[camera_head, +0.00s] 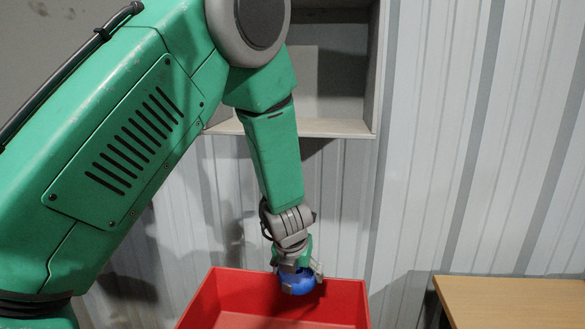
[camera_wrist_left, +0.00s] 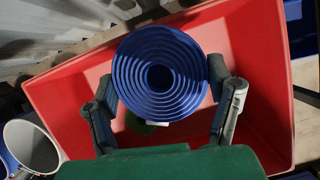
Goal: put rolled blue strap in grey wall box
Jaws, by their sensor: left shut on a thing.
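The rolled blue strap (camera_head: 298,285) is in my left gripper (camera_head: 297,268), at the rim of a red bin in the head view. In the left wrist view the strap (camera_wrist_left: 160,73) shows as a round coil with ridged rings and a dark centre hole. The two fingers of my left gripper (camera_wrist_left: 165,95) are shut on its sides. The grey wall box (camera_head: 340,128) is fixed on the wall, above and behind the gripper. Its open front shows a bare inside, partly hidden by my left arm. My right gripper is in neither view.
A red bin (camera_head: 352,290) stands below the gripper; its wall also shows in the left wrist view (camera_wrist_left: 265,60). Something dark green (camera_wrist_left: 138,124) lies in it. A wooden table (camera_head: 515,300) is at the lower right. A white and blue cylindrical thing (camera_wrist_left: 30,145) is beside the bin.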

